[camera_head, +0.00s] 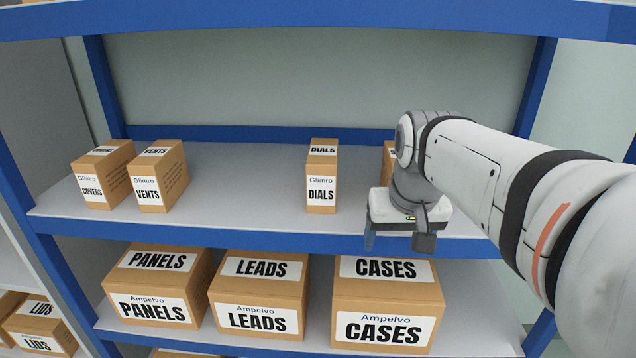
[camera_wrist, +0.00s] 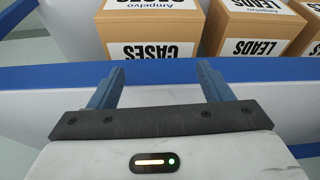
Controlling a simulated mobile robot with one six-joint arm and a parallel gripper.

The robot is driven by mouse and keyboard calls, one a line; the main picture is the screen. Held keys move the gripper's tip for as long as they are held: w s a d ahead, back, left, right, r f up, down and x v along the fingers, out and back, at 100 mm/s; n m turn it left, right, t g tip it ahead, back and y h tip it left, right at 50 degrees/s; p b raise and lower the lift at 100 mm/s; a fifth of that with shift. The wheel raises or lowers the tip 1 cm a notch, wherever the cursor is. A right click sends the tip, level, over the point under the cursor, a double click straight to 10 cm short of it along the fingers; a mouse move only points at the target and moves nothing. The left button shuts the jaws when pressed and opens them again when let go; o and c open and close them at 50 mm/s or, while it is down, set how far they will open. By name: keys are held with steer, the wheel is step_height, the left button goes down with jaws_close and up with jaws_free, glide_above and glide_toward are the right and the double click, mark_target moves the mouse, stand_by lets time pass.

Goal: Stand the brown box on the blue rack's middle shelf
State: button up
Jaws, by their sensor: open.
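The blue rack (camera_head: 270,239) fills the head view. Its grey middle shelf (camera_head: 250,190) carries small brown boxes: a COVERS box (camera_head: 88,190), a VENTS box (camera_head: 148,193) and a DIALS box (camera_head: 321,195), all upright. Another brown box (camera_head: 387,165) is mostly hidden behind my arm, its label unseen. I cannot tell which brown box the task means. My gripper (camera_head: 397,240) is open and empty at the middle shelf's front edge, right of the DIALS box. In the wrist view, my open fingers (camera_wrist: 158,80) have nothing between them.
The lower shelf (camera_head: 470,325) holds larger brown boxes: PANELS (camera_head: 153,288), LEADS (camera_head: 262,297) and CASES (camera_head: 390,300). More boxes (camera_head: 40,325) stand at the lower left. The middle shelf has a wide bare stretch between the VENTS and DIALS boxes.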

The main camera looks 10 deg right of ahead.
steer(key=s+a+f+g, duration=0.1)
steer(key=s+a+f, duration=0.1)
steer(key=s+f, duration=0.2)
steer(key=s+a+f+n+g, duration=0.1)
steer(key=s+f, duration=0.3)
steer(key=f, duration=0.5)
steer(key=shift+a+n+y, duration=0.3)
steer(key=shift+a, duration=0.55)
steer(key=shift+w, duration=0.1)
